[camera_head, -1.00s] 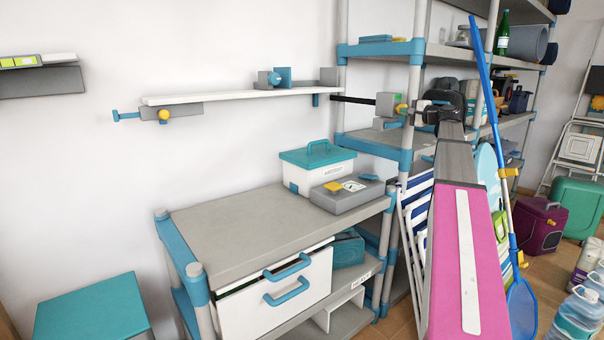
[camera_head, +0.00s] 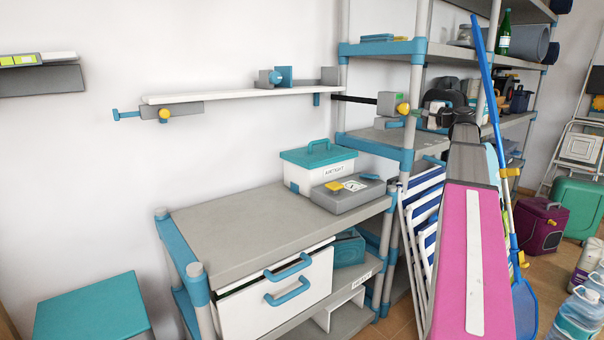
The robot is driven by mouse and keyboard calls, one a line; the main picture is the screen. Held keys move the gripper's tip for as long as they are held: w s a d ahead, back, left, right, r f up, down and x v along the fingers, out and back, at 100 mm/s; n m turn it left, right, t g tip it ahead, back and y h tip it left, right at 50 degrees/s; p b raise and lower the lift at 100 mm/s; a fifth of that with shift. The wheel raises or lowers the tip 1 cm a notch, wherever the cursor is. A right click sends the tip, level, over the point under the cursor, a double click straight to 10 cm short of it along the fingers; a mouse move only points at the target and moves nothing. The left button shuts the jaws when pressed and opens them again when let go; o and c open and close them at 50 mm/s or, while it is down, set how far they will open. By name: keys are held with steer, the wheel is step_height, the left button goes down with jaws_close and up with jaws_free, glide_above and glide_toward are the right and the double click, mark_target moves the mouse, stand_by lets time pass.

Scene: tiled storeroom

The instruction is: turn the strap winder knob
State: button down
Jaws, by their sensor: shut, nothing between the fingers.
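The strap winder looks to be the small grey box with a green face (camera_head: 386,104) at the end of a black strap (camera_head: 354,99), beside the blue-and-grey rack. Its yellow knob (camera_head: 403,108) faces right. My pink and grey arm reaches up from the bottom right. My dark gripper (camera_head: 433,110) is small and hard to make out against dark things on the rack. It appears shut and empty, to the right of the knob with a gap between them. The fingertips are not clear.
A wall shelf (camera_head: 240,94) has another yellow knob (camera_head: 164,115) under its left end. Below stand a grey workbench (camera_head: 250,225), a teal-lidded box (camera_head: 318,160) and a grey case (camera_head: 348,194). A blue-handled net (camera_head: 490,100) and folded striped chair (camera_head: 420,215) crowd my arm.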

mark_target(405, 110)
steer(key=shift+s+d+r, duration=0.15)
steer(key=shift+s+d, duration=0.05)
steer(key=shift+d, duration=0.4)
steer(key=shift+x, duration=3.25)
steer(key=shift+w+r, duration=0.1)
steer(key=shift+w, duration=0.05)
